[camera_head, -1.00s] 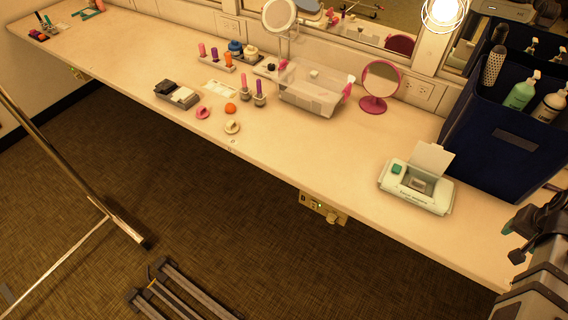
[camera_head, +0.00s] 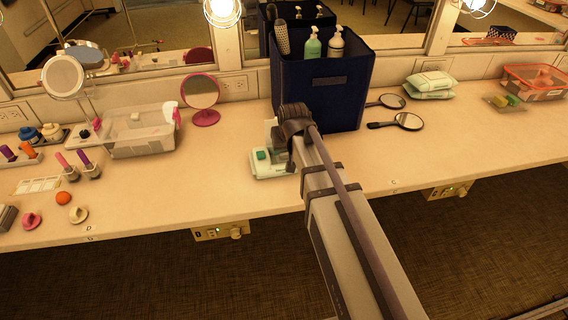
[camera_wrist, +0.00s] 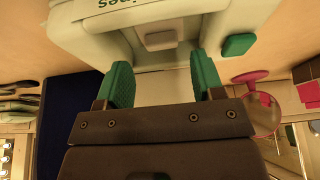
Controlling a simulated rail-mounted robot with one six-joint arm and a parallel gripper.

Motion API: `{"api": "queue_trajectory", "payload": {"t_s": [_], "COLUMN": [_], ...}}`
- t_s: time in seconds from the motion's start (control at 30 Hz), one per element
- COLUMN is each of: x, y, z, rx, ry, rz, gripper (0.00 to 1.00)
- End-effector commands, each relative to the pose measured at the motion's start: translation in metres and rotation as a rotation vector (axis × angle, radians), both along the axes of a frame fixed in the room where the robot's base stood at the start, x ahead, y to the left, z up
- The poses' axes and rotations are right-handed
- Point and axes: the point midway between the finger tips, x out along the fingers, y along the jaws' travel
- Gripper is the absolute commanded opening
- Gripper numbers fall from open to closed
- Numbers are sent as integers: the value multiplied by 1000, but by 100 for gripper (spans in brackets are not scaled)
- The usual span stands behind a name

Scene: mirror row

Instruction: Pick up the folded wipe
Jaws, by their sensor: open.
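The folded wipe (camera_wrist: 160,40) is a small pale greyish-pink piece in the recess of the white wipes box (camera_wrist: 85,35), seen in the wrist view. The box also shows in the head view (camera_head: 266,168), on the counter in front of the navy bin, partly covered by my arm. The wipe itself is hidden there. My gripper (camera_wrist: 163,82) has green fingertips spread apart, one on each side of the wipe's line, with nothing between them. The tips appear just short of the wipe; the height gap cannot be told. A green button (camera_wrist: 238,44) sits on the box.
The navy bin (camera_head: 322,92) with bottles stands close behind the box. Hand mirrors (camera_head: 398,122) and wipe packs (camera_head: 430,85) lie to the right. A clear bin (camera_head: 140,135) and a pink mirror (camera_head: 203,95) stand to the left. The counter front is mostly clear.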

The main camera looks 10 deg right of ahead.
Motion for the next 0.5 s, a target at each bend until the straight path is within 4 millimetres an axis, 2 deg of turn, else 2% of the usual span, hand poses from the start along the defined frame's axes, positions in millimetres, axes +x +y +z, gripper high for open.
{"api": "queue_trajectory", "payload": {"t_s": [0.2, 0.47, 0.5], "x": [18, 20, 20], "y": [1, 1, 1], "z": [-45, -43, -43], "rx": [0, 0, 0], "ry": [0, 0, 0], "rz": [0, 0, 0], "gripper": [62, 62, 59]}}
